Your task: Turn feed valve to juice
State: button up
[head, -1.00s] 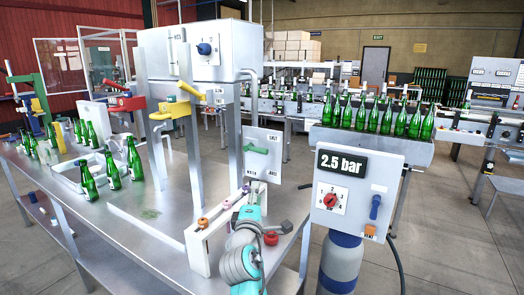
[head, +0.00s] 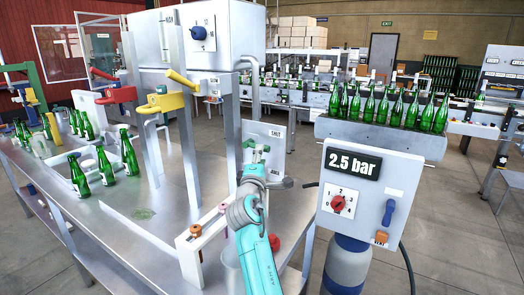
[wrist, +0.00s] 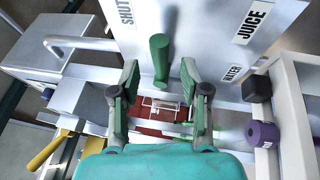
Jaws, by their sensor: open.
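The feed valve's white panel (head: 276,136) stands at the middle of the head view, with my gripper (head: 256,153) in front of it. In the wrist view the panel (wrist: 205,35) carries the labels SHUT, JUICE and WATER. The green valve handle (wrist: 159,58) stands out from the panel near the middle of that view, just beyond and between the fingertips of my gripper (wrist: 160,75). The fingers are open, one on each side of the handle's line, and I see no grip on it. In the head view my gripper and arm largely hide the handle.
The 2.5 bar control box (head: 364,192) stands to the right of my arm. A white rack (head: 205,240) with small coloured pieces is at the lower left. Metal posts and green bottles (head: 104,165) stand on the steel table to the left.

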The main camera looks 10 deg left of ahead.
jog(key=shift+w+a+r, duration=0.1)
jog(key=shift+w+r, duration=0.1)
jog(key=shift+w, duration=0.9)
jog(key=shift+w+a+r, duration=0.1)
jog(key=shift+w+r, duration=0.1)
jog(key=shift+w, duration=0.85)
grip_shut()
